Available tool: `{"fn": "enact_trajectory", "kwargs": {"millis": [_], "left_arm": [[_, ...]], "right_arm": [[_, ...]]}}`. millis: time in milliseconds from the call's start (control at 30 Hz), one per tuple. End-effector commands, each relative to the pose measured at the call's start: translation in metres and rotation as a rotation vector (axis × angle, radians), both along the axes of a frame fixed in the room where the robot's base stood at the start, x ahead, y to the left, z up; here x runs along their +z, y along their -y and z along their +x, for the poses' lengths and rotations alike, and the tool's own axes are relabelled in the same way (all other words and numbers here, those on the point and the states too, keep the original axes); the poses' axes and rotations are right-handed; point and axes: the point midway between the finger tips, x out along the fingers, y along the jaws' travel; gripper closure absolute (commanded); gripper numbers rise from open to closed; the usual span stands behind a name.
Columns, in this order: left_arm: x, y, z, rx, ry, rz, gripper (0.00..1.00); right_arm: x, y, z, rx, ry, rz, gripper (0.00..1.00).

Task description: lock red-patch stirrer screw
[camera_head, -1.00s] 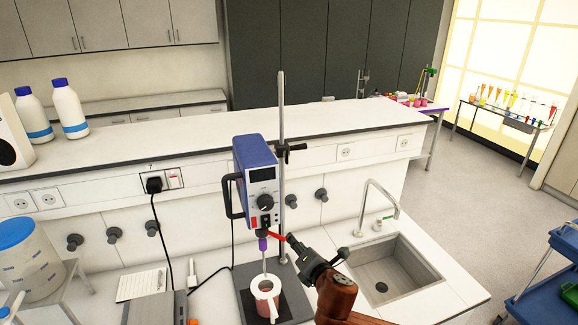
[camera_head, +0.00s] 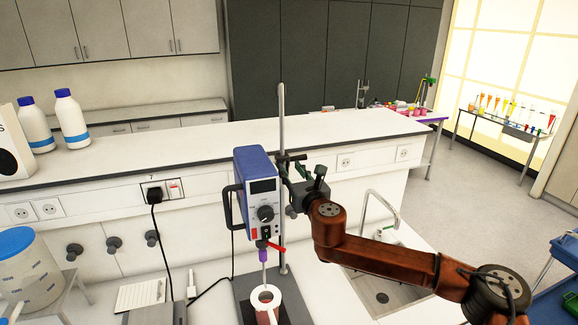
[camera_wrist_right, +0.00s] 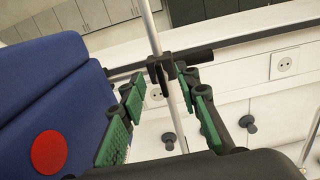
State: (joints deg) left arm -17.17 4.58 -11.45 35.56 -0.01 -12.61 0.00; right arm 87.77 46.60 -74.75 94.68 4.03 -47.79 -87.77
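The stirrer (camera_head: 256,170) is a blue box with a grey front panel, mounted beside an upright metal rod (camera_head: 282,115). A dark clamp with a screw (camera_head: 293,157) sits on the rod; in the right wrist view the clamp (camera_wrist_right: 160,68) lies just beyond and between the fingertips, with a dark bar going right. A round red patch (camera_wrist_right: 49,152) is on the stirrer's blue side in that view. My right gripper (camera_head: 291,170) is at the rod just below the clamp; its green-padded fingers (camera_wrist_right: 162,85) are open. Contact cannot be told. My left gripper is not in view.
A red lever (camera_head: 272,246) sticks out below the stirrer. A white-rimmed beaker (camera_head: 265,298) stands under the shaft. A sink with a tap (camera_head: 382,208) is right, partly behind my arm. A raised white shelf (camera_head: 200,143) runs behind.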

Motion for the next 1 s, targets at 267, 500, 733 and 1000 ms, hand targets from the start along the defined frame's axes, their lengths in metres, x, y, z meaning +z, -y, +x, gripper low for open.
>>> {"fn": "enact_trajectory", "kwargs": {"millis": [267, 500, 733, 1000], "left_arm": [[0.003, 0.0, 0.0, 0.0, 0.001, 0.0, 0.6], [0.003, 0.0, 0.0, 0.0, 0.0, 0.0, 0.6], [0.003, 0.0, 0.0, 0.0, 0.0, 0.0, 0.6], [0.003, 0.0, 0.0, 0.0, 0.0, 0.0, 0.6]], "right_arm": [[0.001, -0.009, 0.024, 0.0, 0.001, 0.001, 0.7], [0.0, -0.009, 0.026, 0.001, 0.0, 0.001, 0.7], [0.0, -0.009, 0.026, 0.0, -0.001, 0.002, 0.81], [0.0, -0.008, 0.026, 0.0, -0.001, 0.002, 1.0]]}}
